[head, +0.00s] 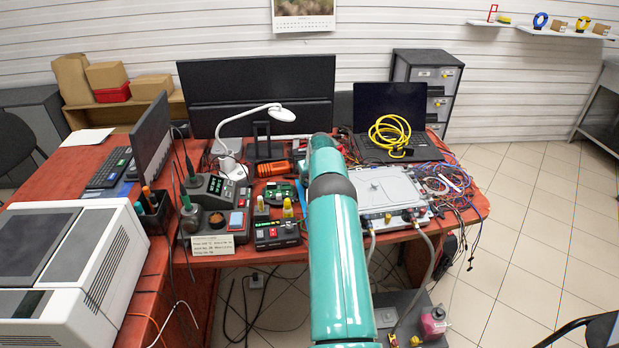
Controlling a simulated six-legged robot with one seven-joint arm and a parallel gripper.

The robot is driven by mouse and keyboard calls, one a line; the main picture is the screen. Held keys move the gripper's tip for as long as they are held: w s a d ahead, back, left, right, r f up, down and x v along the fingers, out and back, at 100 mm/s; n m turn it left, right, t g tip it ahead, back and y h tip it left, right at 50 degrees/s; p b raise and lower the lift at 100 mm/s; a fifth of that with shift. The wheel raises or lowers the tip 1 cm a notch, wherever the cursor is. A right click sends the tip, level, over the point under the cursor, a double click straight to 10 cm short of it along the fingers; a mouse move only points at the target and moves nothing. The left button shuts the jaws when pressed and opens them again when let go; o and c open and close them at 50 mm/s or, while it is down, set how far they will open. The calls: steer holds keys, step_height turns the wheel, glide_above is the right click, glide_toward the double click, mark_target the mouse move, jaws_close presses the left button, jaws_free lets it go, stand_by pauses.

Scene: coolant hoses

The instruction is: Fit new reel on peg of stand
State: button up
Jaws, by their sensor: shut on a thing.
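My teal arm reaches forward from the bottom of the head view over the red bench (160,290). Its far end hides whatever lies behind it, and my gripper does not show. A dark frame with upright posts (262,135) stands behind the bench tools, left of the arm's far end; it may be the stand, but I cannot make out a peg. I cannot pick out the new reel for sure. An orange and black item (272,168) lies in front of the dark frame.
A white lamp (232,160), soldering units (215,190) and a monitor (255,95) crowd the bench left of my arm. Right of it are a grey metal box (385,190), tangled wires (450,185) and a laptop (375,105) with a yellow coil (390,130).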

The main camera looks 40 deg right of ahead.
steer(key=o, duration=1.7)
steer(key=shift+v, duration=2.8)
steer(key=shift+w+r, duration=0.1)
steer(key=shift+r, duration=2.9)
